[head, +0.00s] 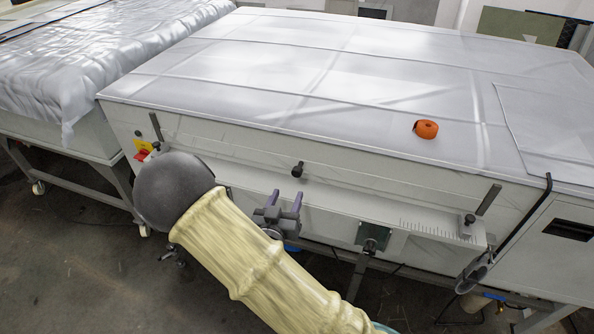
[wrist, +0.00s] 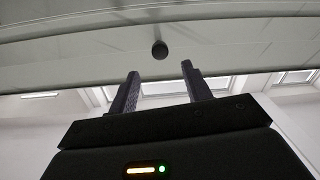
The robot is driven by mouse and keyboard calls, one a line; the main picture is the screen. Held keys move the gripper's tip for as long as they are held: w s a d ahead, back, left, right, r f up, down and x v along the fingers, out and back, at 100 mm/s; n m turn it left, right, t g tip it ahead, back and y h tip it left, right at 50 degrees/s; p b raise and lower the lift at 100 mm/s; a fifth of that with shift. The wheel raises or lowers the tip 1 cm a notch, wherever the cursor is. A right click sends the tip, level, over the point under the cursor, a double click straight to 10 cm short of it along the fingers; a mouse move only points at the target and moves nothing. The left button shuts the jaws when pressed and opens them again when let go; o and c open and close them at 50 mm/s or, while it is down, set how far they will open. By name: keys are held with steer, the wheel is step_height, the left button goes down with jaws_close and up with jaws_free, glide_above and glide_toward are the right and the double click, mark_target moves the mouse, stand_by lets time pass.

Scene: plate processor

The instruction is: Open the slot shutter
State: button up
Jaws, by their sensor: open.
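The slot shutter (head: 380,190) is a long pale strip along the front of the large white processor in the head view. It appears closed against the front face. A small dark round knob (head: 297,169) stands out near its middle. In the wrist view the knob (wrist: 159,49) hangs from the pale panel, centred beyond my fingertips. My gripper (head: 283,203) is open and empty, its two dark fingers pointing up, below the knob in the head view. In the wrist view the gap of my gripper (wrist: 160,76) lies under the knob, apart from it.
A narrow ledge (head: 340,222) with ruler marks runs below the shutter. Dark posts (head: 489,199) stand near its ends. An orange tape roll (head: 426,129) lies on the processor's top (head: 280,75). A plastic-covered table (head: 100,60) stands at the left.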

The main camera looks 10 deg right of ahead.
mark_target(296, 175)
steer(key=p+x, duration=0.1)
steer(key=x, duration=0.9)
steer(key=shift+w+d, duration=0.1)
steer(key=shift+w, duration=0.05)
